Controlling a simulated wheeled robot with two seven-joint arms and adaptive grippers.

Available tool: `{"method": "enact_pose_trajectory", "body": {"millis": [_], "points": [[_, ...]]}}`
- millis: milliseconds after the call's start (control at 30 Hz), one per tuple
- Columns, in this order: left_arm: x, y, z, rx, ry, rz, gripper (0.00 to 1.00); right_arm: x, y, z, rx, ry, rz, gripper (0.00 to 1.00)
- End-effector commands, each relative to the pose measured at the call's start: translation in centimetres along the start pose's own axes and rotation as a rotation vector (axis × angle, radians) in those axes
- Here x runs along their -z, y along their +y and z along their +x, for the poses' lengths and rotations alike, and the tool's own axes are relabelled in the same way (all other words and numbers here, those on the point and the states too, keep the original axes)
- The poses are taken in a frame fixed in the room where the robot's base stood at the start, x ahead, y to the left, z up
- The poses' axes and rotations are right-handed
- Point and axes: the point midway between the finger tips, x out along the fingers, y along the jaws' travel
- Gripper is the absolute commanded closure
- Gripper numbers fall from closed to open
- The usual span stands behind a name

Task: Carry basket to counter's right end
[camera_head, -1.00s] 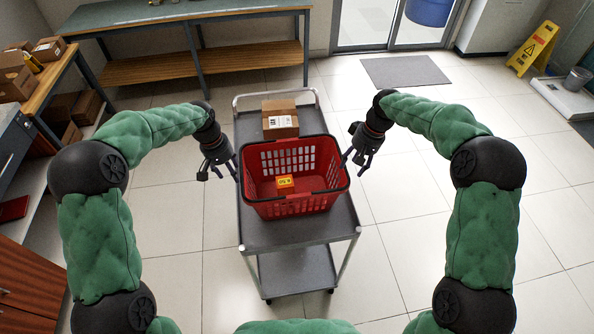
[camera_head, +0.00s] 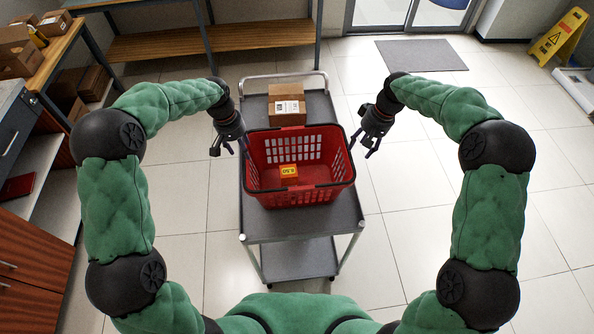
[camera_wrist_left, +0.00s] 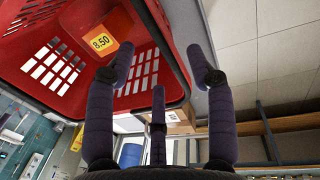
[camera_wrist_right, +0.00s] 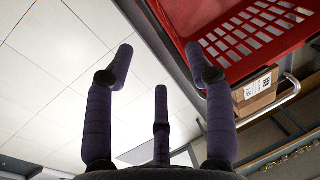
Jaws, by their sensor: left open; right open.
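The red basket (camera_head: 330,187) stands upright on the top shelf of a grey cart, with an orange item marked 8.50 (camera_head: 289,171) inside. My left gripper (camera_head: 232,152) is open at the basket's left side. In the left wrist view, the left fingers (camera_wrist_left: 160,75) are spread close to the basket's rim (camera_wrist_left: 165,45). My right gripper (camera_head: 361,148) is open at the basket's right side. In the right wrist view, the right fingers (camera_wrist_right: 160,75) are spread near the basket's wall (camera_wrist_right: 250,35). Whether any finger touches the basket I cannot tell.
The cart (camera_head: 300,226) also carries a cardboard box (camera_head: 287,105) behind the basket. A workbench (camera_head: 210,42) stands at the back, and shelves with boxes (camera_head: 60,55) at the left. A yellow floor sign (camera_head: 562,35) is at far right. The floor right of the cart is clear.

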Motion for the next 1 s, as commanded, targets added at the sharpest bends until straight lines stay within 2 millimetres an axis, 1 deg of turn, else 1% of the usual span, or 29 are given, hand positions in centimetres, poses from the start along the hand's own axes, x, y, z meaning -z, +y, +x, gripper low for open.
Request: {"method": "enact_pose_trajectory", "body": {"millis": [33,200,400,600,900,933,967,1000], "points": [[-0.1,0.0,1.0,0.001,-0.004,0.000,0.46,-0.1,0.0,1.0,0.001,-0.005,0.000,0.46],[-0.1,-0.1,3.9,0.001,-0.004,-0.001,0.46,-0.1,0.0,3.8,0.000,-0.004,0.000,0.46],[0.0,0.0,6.3,0.000,-0.001,-0.001,0.46,0.0,0.0,6.3,0.000,-0.001,0.000,0.46],[0.0,0.0,7.5,0.000,0.000,0.000,0.46,0.0,0.0,7.5,-0.001,0.000,0.000,0.46],[0.0,0.0,7.6,0.000,0.001,-0.001,0.46,0.0,0.0,7.6,0.000,0.000,0.000,0.46],[0.0,0.0,7.6,0.000,0.001,-0.001,0.48,0.0,0.0,7.6,0.000,0.000,0.000,0.48],[0.0,0.0,7.6,0.000,0.000,-0.001,0.57,0.0,0.0,7.6,0.000,0.000,0.000,0.57],[0.0,0.0,7.6,0.000,0.000,0.000,0.68,0.0,0.0,7.6,0.000,0.000,0.000,0.68]]}}
